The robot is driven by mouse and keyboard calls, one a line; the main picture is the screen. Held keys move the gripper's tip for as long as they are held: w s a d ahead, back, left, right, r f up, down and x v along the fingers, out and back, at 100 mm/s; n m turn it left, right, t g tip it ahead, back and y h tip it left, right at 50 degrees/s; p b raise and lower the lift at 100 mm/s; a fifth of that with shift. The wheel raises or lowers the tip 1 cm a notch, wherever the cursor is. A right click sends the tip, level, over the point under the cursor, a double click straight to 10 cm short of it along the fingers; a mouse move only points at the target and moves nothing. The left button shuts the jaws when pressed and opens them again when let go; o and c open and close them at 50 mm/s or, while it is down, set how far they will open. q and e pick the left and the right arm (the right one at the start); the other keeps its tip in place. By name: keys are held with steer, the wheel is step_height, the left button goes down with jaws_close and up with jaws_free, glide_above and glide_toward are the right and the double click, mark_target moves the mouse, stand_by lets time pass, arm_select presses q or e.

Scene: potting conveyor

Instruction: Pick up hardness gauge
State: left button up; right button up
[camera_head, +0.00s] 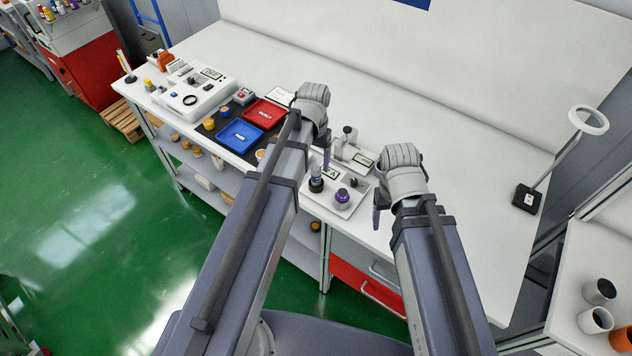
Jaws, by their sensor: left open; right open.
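A light tray (318,201) on the bench between my two arms holds several small instruments. A dark upright cylinder (316,184) stands at its left, and a round purple-topped piece (342,196) stands near its front. A small instrument with a display (330,173) lies behind them. I cannot tell for sure which of these is the hardness gauge. My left gripper (327,158) is open, close above the back left of the tray, partly hidden by its own wrist. My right gripper (377,212) is open, to the right of the tray. Both look empty.
A grey upright device (347,136) stands behind the tray. Blue (240,136) and red (263,113) trays lie on a dark mat to the left, near a white machine (195,97). A magnifier lamp (527,198) stands at right. The bench's right part is clear.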

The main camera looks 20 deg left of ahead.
mark_target(316, 168)
arm_select(q)
steer(key=f+b, duration=0.4)
steer(key=f, duration=0.1)
steer(key=shift+w+d, duration=0.2)
steer(key=shift+w, duration=0.05)
steer(key=shift+r, duration=0.1)
jaws_close()
stand_by(0.4)
